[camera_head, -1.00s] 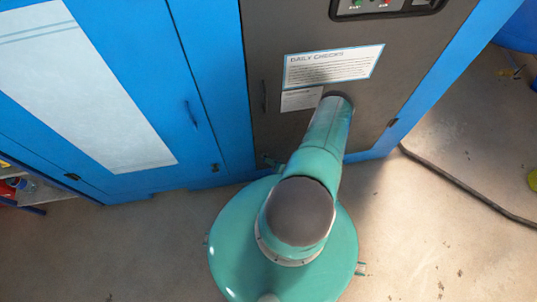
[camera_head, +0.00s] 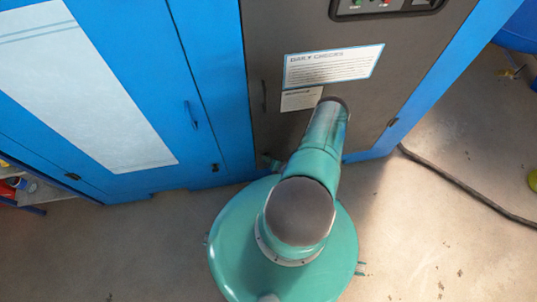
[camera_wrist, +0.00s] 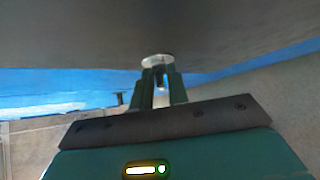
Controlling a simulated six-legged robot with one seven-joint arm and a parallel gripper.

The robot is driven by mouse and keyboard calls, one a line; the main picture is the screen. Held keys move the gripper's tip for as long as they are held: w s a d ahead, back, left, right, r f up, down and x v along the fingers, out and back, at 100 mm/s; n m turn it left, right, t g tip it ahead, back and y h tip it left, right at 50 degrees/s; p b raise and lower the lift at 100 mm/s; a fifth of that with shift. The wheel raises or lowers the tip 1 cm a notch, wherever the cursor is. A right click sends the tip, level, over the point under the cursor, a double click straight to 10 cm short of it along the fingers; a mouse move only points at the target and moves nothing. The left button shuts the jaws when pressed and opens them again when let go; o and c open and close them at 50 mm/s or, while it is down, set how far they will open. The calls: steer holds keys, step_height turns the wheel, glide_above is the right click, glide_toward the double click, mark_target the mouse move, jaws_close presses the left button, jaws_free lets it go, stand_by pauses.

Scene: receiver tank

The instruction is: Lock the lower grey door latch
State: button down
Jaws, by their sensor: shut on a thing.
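The grey door (camera_head: 285,120) stands in front of me, with its dark handle (camera_head: 264,96) at its left side. It fills the top of the wrist view as a dark surface (camera_wrist: 80,35). The lower latch (camera_wrist: 158,61) shows there as a pale round plate on the door. My gripper (camera_wrist: 159,84) has its two green fingers around a small dark part below that plate, shut on it. The fingers hide much of the latch, so I cannot tell its turn.
A blue cabinet door (camera_head: 215,60) with a dark handle (camera_head: 191,114) and a small latch (camera_head: 215,167) is on the left. Two paper notices (camera_head: 335,67) are on the grey door. A dark hose (camera_head: 460,182) lies on the floor at right. The floor (camera_head: 430,220) beside me is mostly clear.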

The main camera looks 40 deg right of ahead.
steer(key=shift+d+f+m+t+y, duration=0.1)
steer(key=shift+m+t+y, duration=0.35)
steer(key=shift+m+t, duration=0.15)
steer(key=shift+d+f+m+t+y, duration=0.1)
steer(key=shift+m+t+y, duration=0.4)
steer(key=shift+t, duration=0.1)
steer(key=c, duration=1.5)
jaws_free()
steer(key=shift+c, duration=0.2)
steer(key=shift+s, duration=0.2)
steer(key=v, duration=1.3)
steer(key=shift+s, duration=0.25)
steer(key=shift+r, duration=0.1)
